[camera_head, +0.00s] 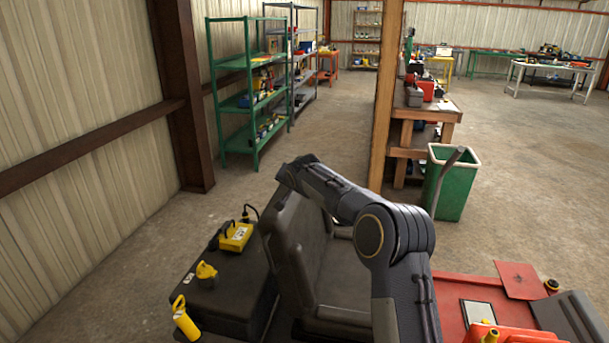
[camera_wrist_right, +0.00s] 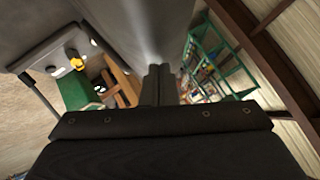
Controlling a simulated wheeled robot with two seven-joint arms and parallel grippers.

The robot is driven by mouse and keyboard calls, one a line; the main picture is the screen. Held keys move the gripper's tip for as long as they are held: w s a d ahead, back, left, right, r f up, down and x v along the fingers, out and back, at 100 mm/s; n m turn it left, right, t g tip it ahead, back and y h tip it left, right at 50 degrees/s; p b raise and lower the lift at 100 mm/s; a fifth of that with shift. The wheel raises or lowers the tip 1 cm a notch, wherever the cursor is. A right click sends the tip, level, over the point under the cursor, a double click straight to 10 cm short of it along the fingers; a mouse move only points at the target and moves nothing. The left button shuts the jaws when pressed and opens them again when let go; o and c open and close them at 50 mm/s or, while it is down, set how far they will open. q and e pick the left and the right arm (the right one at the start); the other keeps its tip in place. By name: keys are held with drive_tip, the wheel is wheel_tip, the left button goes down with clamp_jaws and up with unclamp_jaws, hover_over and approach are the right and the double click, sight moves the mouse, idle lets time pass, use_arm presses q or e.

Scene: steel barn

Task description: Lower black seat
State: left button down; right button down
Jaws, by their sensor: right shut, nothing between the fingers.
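The black seat has an upright, slightly tilted backrest (camera_head: 305,245) and a flat cushion at its foot, partly covered by my right arm. The right arm comes up from the bottom of the head view, bends at the elbow, and reaches left to the top of the backrest. Its hand end is at or just above the top edge; whether it touches is not clear. In the right wrist view my right gripper (camera_wrist_right: 158,72) has its fingers together and empty, close to a large grey surface. My left gripper is out of view.
A black box-like surface left of the seat carries a yellow device (camera_head: 236,237) and other yellow parts. A red surface (camera_head: 455,290) lies at the right. A green bin (camera_head: 452,185), wooden workbench and green shelf (camera_head: 245,95) stand beyond. Concrete floor is open between them.

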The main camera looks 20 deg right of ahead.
drive_tip(key=r, duration=0.1)
drive_tip(key=d+r, duration=0.1)
drive_tip(key=shift+s+r, duration=0.3)
drive_tip(key=shift+r, duration=0.05)
drive_tip(key=d+b+v, duration=0.1)
drive_tip(key=b+v, duration=0.2)
drive_tip(key=v, duration=0.7)
drive_tip(key=shift+s+d, duration=0.15)
drive_tip(key=shift+s, duration=0.35)
drive_tip(key=s+f+n+g+y, duration=0.1)
drive_tip(key=s+n+y, duration=0.1)
drive_tip(key=s, duration=1.1)
drive_tip(key=s+a+f+n+g+y, duration=0.1)
drive_tip(key=s+a+f, duration=0.3)
drive_tip(key=s, duration=0.6)
drive_tip(key=s+a+f+n+g+y, duration=0.1)
drive_tip(key=s+a+f+n, duration=0.2)
drive_tip(key=s, duration=0.8)
drive_tip(key=s+a+f+n+g+y, duration=0.1)
drive_tip(key=s+a+f, duration=0.4)
drive_tip(key=s, duration=0.6)
wheel_tip(320, 180, down, 3)
drive_tip(key=shift+r+n+y, duration=0.2)
drive_tip(key=shift+n+y, duration=0.2)
drive_tip(key=shift+n, duration=0.1)
drive_tip(key=shift+d, duration=0.1)
